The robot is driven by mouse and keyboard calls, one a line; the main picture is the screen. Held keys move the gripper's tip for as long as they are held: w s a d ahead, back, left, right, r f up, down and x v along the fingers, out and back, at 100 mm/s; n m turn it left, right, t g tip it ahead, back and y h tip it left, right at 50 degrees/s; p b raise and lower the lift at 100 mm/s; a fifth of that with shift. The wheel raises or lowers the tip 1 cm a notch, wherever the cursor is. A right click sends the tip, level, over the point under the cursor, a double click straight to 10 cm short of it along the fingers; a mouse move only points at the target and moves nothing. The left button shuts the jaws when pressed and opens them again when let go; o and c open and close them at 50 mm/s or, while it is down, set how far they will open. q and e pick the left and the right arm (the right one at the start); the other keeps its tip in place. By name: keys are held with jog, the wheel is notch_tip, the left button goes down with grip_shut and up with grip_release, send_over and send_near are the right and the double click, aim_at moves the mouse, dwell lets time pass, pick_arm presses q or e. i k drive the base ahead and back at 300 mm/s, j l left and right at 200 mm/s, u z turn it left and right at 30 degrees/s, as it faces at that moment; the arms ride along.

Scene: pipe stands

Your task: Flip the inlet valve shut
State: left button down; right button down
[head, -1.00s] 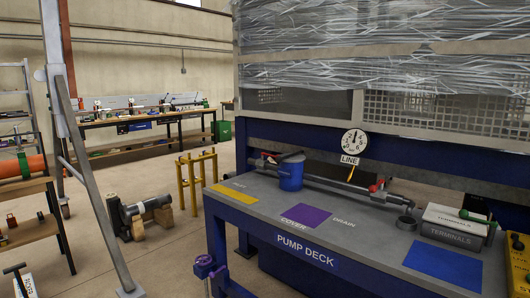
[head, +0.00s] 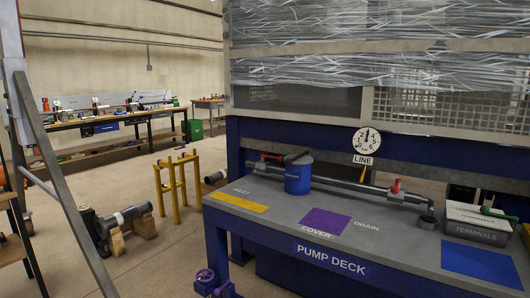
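The pump deck (head: 330,268) is a blue bench with a grey top. A dark pipe (head: 345,187) runs along its back. A red valve handle (head: 271,157) shows at the pipe's left end, beyond the yellow patch (head: 239,200) whose label seems to read INLET. It is small and partly hidden by the blue pot (head: 298,177); its exact setting is hard to tell. A second red valve handle (head: 396,186) stands up on the pipe's right part, nearer the DRAIN label. Neither of my grippers is in view.
A gauge (head: 366,140) with a LINE sign stands behind the pipe. A grey TERMINALS box (head: 478,221) sits at the right. A yellow stand (head: 176,190) and a pipe on wooden blocks (head: 130,222) are on the floor left of the deck. A grey post (head: 60,185) rises at far left.

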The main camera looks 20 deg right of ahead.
aim_at(280, 158)
jog(key=i+j, duration=0.3)
jog(key=i, duration=0.2)
jog(key=i+j, duration=0.35)
jog(key=i, duration=0.15)
jog(key=i+l, duration=0.15)
jog(key=i, duration=0.5)
jog(key=i+l, duration=0.2)
jog(key=i, duration=0.45)
jog(key=z, duration=0.05)
